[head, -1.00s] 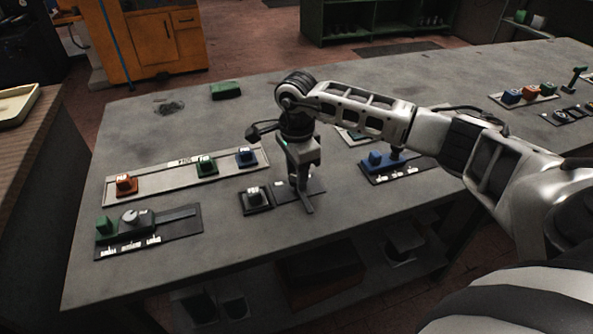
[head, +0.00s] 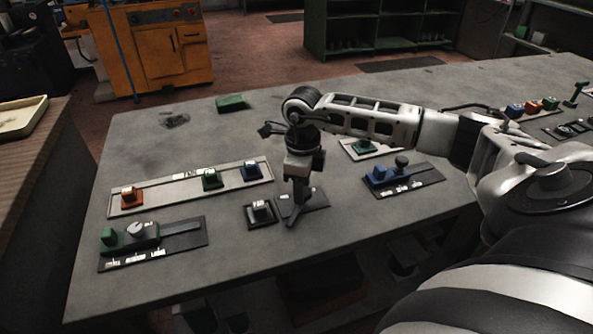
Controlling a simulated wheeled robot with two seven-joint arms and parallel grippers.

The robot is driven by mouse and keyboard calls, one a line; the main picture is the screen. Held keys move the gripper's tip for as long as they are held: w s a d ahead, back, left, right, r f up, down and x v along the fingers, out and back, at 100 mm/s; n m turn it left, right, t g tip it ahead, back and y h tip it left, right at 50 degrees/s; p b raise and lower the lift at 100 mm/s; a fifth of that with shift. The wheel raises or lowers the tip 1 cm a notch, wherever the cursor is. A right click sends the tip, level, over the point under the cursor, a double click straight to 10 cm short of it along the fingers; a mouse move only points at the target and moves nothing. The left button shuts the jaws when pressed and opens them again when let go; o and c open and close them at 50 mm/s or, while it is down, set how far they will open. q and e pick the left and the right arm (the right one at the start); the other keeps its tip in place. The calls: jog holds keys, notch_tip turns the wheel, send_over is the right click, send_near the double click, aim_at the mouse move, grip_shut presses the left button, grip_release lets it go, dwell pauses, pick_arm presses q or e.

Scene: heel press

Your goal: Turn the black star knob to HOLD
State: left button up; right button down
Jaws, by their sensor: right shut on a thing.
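My right gripper (head: 296,208) points down at a small dark plate (head: 319,200) in the middle of the table. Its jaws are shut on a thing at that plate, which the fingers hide. I cannot make out the black star knob's arms, its pointer or a HOLD mark there. A dark round knob on a stem (head: 402,161) stands apart to the right, on a panel with a blue block (head: 379,172). My left gripper is not in view.
Left of the gripper is a small dark base with a grey-white block (head: 261,210). A long pale tray (head: 160,195) holds orange, green and blue blocks. A dark panel (head: 190,241) with a dial lies front left. The table's front edge is clear.

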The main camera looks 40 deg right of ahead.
jog(key=m, duration=0.6)
jog(key=shift+d, duration=0.1)
jog(key=shift+r+m, duration=0.1)
jog(key=shift+m, duration=1.8)
jog(key=shift+w, duration=0.1)
jog(key=c, duration=0.9)
grip_release()
notch_tip(320, 180, up, 16)
jog(key=shift+b, duration=0.35)
